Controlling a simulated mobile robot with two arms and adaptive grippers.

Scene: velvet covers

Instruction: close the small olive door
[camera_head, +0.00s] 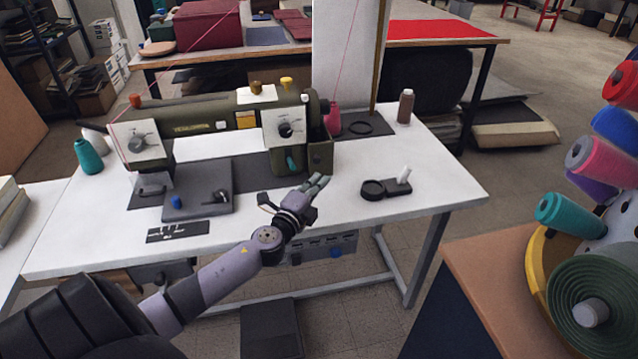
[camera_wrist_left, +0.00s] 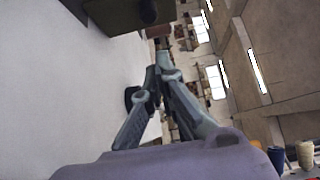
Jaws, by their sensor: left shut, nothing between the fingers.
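The small olive door (camera_head: 320,158) is at the right end of the olive sewing machine (camera_head: 210,118), on the white table. It appears to stand out from the machine's body, so it looks open. My left gripper (camera_head: 318,182) is shut and empty, just in front of and below the door, over the table. I see no clear contact between them. In the left wrist view the shut fingers (camera_wrist_left: 164,68) point away from the wrist. An olive part of the machine (camera_wrist_left: 112,20) with a dark round knob shows at the top left there. My right gripper is not in view.
A small black dish and block (camera_head: 385,188) lie on the table to the right. A brown bottle (camera_head: 405,106) and a pink spool (camera_head: 332,118) stand behind. A rack of coloured thread cones fills the right edge. The table's front right is clear.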

